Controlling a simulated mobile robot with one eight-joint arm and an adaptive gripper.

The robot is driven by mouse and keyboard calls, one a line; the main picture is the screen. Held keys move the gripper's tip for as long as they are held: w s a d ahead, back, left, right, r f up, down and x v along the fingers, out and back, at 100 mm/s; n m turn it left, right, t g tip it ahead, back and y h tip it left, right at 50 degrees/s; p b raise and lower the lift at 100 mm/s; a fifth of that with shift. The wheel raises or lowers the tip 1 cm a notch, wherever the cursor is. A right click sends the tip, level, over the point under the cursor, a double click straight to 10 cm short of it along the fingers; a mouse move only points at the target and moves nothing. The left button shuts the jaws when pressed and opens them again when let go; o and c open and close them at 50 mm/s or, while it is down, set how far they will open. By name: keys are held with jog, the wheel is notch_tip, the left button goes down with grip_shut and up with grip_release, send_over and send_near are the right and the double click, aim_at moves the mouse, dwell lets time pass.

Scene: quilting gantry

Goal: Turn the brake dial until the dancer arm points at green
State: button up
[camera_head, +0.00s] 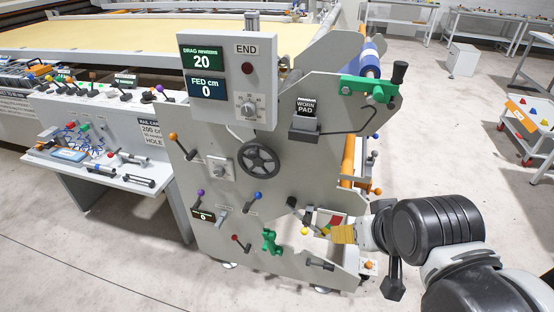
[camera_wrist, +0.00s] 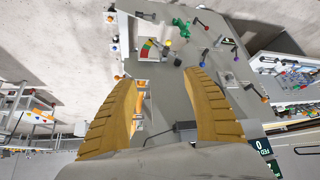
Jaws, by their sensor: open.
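A coloured scale plate with red, yellow and green bands (camera_head: 332,221) sits low on the grey side panel; it also shows in the wrist view (camera_wrist: 147,48). A dark lever with a yellow ball (camera_wrist: 167,43) is beside it; which band the dancer arm points at is not clear. My gripper (camera_head: 330,232) is beside the scale at the panel's lower right. In the wrist view its two yellow fingers (camera_wrist: 156,76) are wide apart with nothing held. A numbered dial (camera_head: 248,107) sits on the display box, and another dial (camera_head: 220,168) on the panel; which is the brake dial is unclear.
The display (camera_head: 206,72) reads drag 20 and fed 0. A black handwheel (camera_head: 258,160), a green handle (camera_head: 270,241) and several ball-ended levers stick out of the panel. A tool shelf (camera_head: 100,171) stands left. The floor at right is mostly open.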

jog(key=w+r+n+h+p, duration=0.1)
jog(key=w+r+h+p, duration=0.2)
jog(key=w, duration=0.7)
jog(key=n+t+h+p, duration=0.3)
jog(key=t, duration=0.7)
send_near(246, 110)
jog(key=b+x, duration=0.2)
jog(key=x, duration=0.8)
jog(key=shift+w+d, duration=0.1)
jog(key=shift+w, duration=0.2)
jog(key=shift+c, duration=0.4)
jog(key=c, duration=1.1)
